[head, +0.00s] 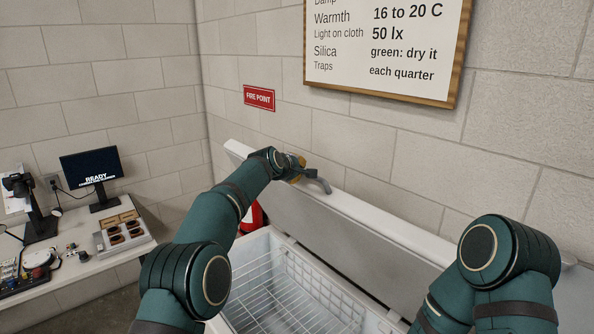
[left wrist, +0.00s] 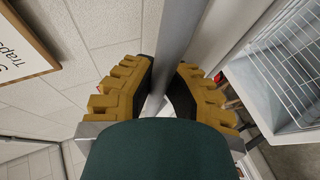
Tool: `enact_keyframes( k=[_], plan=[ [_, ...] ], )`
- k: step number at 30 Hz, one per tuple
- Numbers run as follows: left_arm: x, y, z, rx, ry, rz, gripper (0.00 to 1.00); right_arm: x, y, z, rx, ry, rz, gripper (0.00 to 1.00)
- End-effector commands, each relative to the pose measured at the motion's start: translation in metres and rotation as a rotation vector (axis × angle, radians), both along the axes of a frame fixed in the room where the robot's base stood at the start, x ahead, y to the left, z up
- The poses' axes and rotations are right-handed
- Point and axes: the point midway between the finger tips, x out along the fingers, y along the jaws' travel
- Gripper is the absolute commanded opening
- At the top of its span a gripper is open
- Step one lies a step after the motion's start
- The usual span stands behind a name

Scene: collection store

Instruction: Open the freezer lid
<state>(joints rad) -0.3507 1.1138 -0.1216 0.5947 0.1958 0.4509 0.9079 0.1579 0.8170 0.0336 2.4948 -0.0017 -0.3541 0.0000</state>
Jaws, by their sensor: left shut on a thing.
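The freezer lid (head: 350,222) stands raised, tilted back close to the wall, and the freezer is open. Its grey handle (head: 320,184) is on the lid's upper edge. My left gripper (head: 294,170) is at the handle. In the left wrist view the yellow fingers of this gripper (left wrist: 165,80) are closed on either side of the grey handle bar (left wrist: 180,35). The open freezer (head: 252,246) shows a white rim and wire baskets inside; its rim also shows in the left wrist view (left wrist: 248,95). My right arm is at the right, its gripper out of view.
A white bench (head: 75,268) at the left holds a monitor (head: 90,167), a tray with dark round items (head: 122,233) and a camera on a stand (head: 18,185). A red extinguisher (head: 250,217) stands behind the freezer's left end. A framed notice (head: 385,45) hangs above the lid.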

Motion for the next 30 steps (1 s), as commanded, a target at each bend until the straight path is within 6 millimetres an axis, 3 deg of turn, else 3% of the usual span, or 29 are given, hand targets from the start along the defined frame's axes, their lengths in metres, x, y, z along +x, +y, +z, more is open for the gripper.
enact_keyframes(
  k=[2, 3, 6, 20, 30],
  plan=[
    [0.001, 0.003, 0.008, -0.004, -0.014, 0.005, 0.0, 0.0, 0.0, 0.0, 0.0, 0.0, 0.0, 0.47],
    [0.001, 0.003, 0.008, -0.004, -0.014, 0.005, 0.17, 0.0, 0.0, 0.0, 0.0, 0.0, 0.0, 0.47],
    [0.001, 0.003, 0.007, -0.004, -0.012, 0.005, 0.46, 0.0, 0.0, 0.0, 0.0, 0.0, 0.0, 0.47],
    [-0.003, 0.004, 0.005, -0.002, -0.005, 0.003, 0.46, 0.0, 0.0, 0.0, 0.0, 0.0, 0.0, 0.47],
    [-0.028, 0.018, 0.019, -0.003, -0.006, 0.003, 0.46, 0.0, 0.0, 0.0, 0.0, 0.0, 0.0, 0.47]
  ],
)
